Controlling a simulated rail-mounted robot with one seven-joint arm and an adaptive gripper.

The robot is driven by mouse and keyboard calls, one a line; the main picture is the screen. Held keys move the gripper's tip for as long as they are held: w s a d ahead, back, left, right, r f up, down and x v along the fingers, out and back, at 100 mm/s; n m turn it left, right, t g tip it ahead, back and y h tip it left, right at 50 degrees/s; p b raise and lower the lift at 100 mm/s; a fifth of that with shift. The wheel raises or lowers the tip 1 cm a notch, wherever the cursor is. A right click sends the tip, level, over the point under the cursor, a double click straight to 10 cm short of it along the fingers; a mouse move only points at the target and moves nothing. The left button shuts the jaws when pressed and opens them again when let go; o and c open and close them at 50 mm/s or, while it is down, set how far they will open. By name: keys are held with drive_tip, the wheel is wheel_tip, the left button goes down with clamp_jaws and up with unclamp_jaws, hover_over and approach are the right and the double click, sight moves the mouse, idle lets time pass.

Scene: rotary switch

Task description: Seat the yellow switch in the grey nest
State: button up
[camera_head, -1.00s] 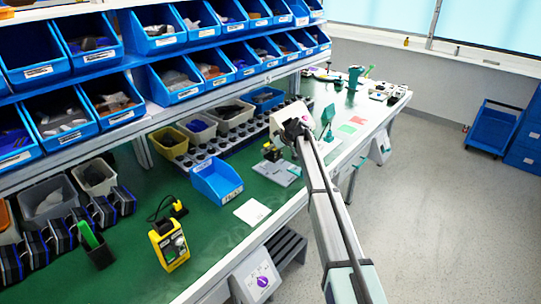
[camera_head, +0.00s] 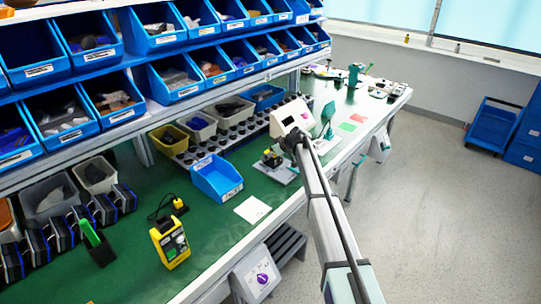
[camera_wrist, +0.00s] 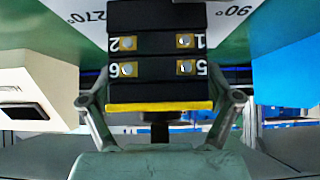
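The yellow switch (camera_wrist: 158,107) is close in the wrist view: a yellow plate on a black body with numbered terminals, and a dark shaft toward my palm. My gripper (camera_wrist: 163,92) has a finger on each side of it and appears shut on it. In the head view the yellow-and-black switch (camera_head: 272,158) shows small at my arm's end, over a grey plate (camera_head: 290,172). In the wrist view a light plate with 270° and 90° marks (camera_wrist: 86,14) lies behind the switch. The switch body hides the nest opening, and I cannot tell whether the two touch.
A white card (camera_head: 252,210) lies in front on the green mat. A yellow device (camera_head: 169,243) stands nearer. A green upright piece (camera_head: 327,120) stands at right.

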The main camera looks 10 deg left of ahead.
drive_tip(key=shift+r, duration=0.1)
drive_tip(key=shift+r, duration=0.15)
drive_tip(key=b+v, duration=0.2)
drive_tip(key=v, duration=1)
